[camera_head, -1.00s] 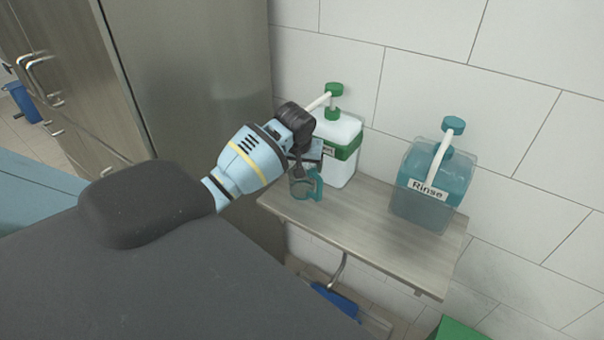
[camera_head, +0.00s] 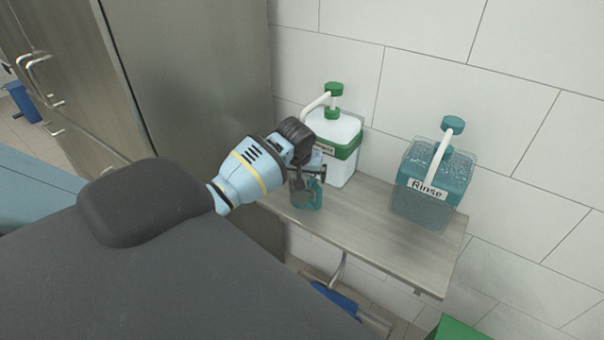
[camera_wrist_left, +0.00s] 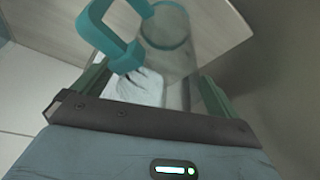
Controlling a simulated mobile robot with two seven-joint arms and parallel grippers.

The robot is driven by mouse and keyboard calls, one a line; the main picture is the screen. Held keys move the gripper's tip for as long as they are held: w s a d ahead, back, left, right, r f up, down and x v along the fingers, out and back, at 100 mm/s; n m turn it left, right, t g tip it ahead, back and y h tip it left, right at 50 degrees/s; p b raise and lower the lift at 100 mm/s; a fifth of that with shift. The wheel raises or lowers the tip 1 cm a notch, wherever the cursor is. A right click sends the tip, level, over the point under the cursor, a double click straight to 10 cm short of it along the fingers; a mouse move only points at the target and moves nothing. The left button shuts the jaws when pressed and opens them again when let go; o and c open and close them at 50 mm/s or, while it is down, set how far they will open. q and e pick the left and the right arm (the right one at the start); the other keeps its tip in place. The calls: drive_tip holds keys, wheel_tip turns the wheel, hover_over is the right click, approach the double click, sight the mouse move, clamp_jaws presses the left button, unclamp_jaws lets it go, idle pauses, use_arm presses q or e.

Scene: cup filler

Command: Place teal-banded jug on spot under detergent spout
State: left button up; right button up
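The clear jug with teal band and handle (camera_head: 307,194) is upright just below my left gripper (camera_head: 303,172), at the left part of the shelf. My gripper hides its upper part. In the left wrist view the jug (camera_wrist_left: 177,60) lies between the gripper's fingers (camera_wrist_left: 155,85), with its teal handle to the left. The left gripper appears shut on it. I cannot tell whether its base touches the shelf. The detergent dispenser (camera_head: 345,160), white with a green band and pump, stands right behind; my gripper partly hides its label and spout tip. My right gripper is not in view.
The wooden shelf (camera_head: 370,225) is clear between the jug and the teal Rinse dispenser (camera_head: 455,173) on the right. A tiled wall (camera_head: 500,70) stands behind. A steel cabinet (camera_head: 200,80) stands on the left. A blue item (camera_head: 335,302) lies below the shelf.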

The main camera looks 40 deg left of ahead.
use_arm(q)
drive_tip(key=v, duration=1.2)
drive_tip(key=shift+r, duration=0.15)
drive_tip(key=shift+c, duration=0.4)
idle(0.7)
